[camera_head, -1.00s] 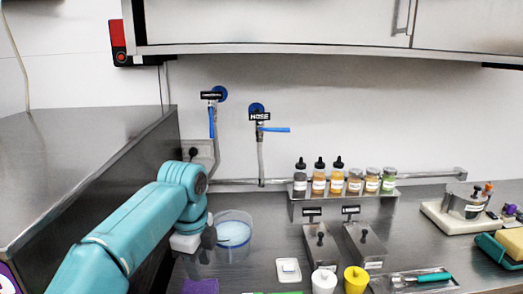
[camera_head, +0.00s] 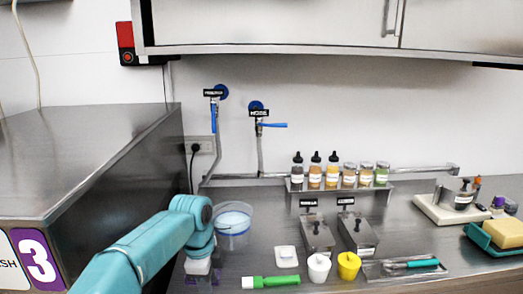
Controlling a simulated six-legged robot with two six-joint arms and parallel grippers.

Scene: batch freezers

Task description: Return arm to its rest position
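My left arm (camera_head: 150,245) is teal and comes in from the bottom left. Its wrist bends down over the counter, left of a clear tub (camera_head: 233,222) of pale blue liquid. My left gripper (camera_head: 203,280) points down at the end of the wrist, near the counter's front. Its fingers are dark and small, so their opening is unclear, and I see no object clearly held. A purple item (camera_head: 190,281) shows partly behind it. My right arm and gripper are out of view.
A steel cabinet (camera_head: 90,150) marked 3 stands at left. Behind are steel containers (camera_head: 317,236) and a bottle rack (camera_head: 340,188). A yellow sponge (camera_head: 503,232) lies at right.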

